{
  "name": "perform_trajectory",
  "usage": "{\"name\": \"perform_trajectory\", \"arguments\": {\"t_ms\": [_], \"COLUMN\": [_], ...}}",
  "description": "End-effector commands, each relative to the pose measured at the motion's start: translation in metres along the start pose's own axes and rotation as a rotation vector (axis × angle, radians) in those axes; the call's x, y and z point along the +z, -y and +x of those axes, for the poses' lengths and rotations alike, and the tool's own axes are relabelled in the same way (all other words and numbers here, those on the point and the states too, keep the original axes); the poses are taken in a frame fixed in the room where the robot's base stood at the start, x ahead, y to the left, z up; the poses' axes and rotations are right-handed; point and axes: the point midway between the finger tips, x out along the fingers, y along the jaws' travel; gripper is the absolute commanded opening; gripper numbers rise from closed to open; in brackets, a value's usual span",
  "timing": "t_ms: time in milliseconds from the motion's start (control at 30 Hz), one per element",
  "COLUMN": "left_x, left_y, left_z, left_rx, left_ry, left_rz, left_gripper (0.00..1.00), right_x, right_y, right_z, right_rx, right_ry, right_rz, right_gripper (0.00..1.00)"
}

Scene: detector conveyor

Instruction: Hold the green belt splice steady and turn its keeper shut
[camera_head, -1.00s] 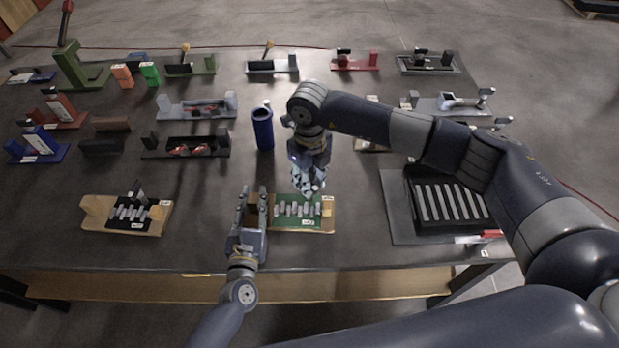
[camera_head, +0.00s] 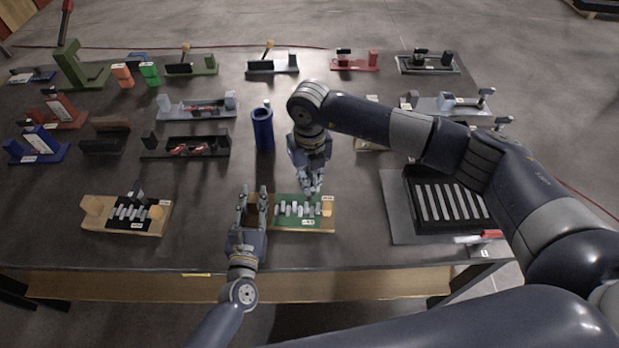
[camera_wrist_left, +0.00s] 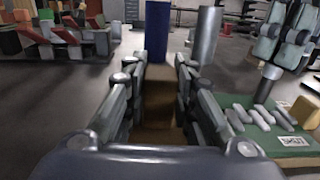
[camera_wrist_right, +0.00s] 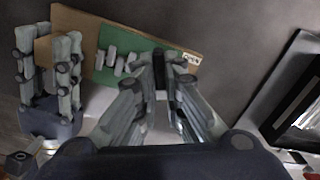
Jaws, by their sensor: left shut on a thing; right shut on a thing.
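The green belt splice (camera_head: 291,221), with several grey lacing pieces across it, lies on a wooden base (camera_head: 318,230) at the table's near middle. It also shows in the left wrist view (camera_wrist_left: 262,136) and right wrist view (camera_wrist_right: 106,75). My left gripper (camera_head: 252,192) is shut on the brown block (camera_wrist_left: 158,108) at the base's left end. My right gripper (camera_head: 311,188) points down over the splice's right part. In the right wrist view its fingers close around a dark upright piece (camera_wrist_right: 160,78), apparently the keeper; the fingers hide most of it.
A blue cylinder (camera_head: 263,130) stands behind the splice. A similar black splice (camera_head: 128,226) on a wooden base lies to the left. A slatted black tray (camera_head: 410,199) lies right.

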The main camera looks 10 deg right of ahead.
Motion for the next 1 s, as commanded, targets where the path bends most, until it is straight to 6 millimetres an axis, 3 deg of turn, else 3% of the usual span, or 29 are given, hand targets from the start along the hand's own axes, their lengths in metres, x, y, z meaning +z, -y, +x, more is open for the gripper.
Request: {"name": "perform_trajectory", "arguments": {"t_ms": [500, 1000], "left_x": [-0.0013, -0.0015], "left_y": [-0.0003, -0.0002], "left_z": [-0.0005, -0.0006], "left_rx": [0.0, 0.0], "left_ry": [-0.003, -0.003], "left_rz": [0.001, 0.002], "left_gripper": [0.0, 0.0], "right_x": [0.0012, 0.0013], "right_y": [-0.0001, 0.0], "right_z": [-0.0016, -0.0016], "right_rx": [0.002, 0.001], "right_ry": [0.003, 0.004], "right_rz": [0.353, 0.429], "right_gripper": [0.0, 0.0]}}
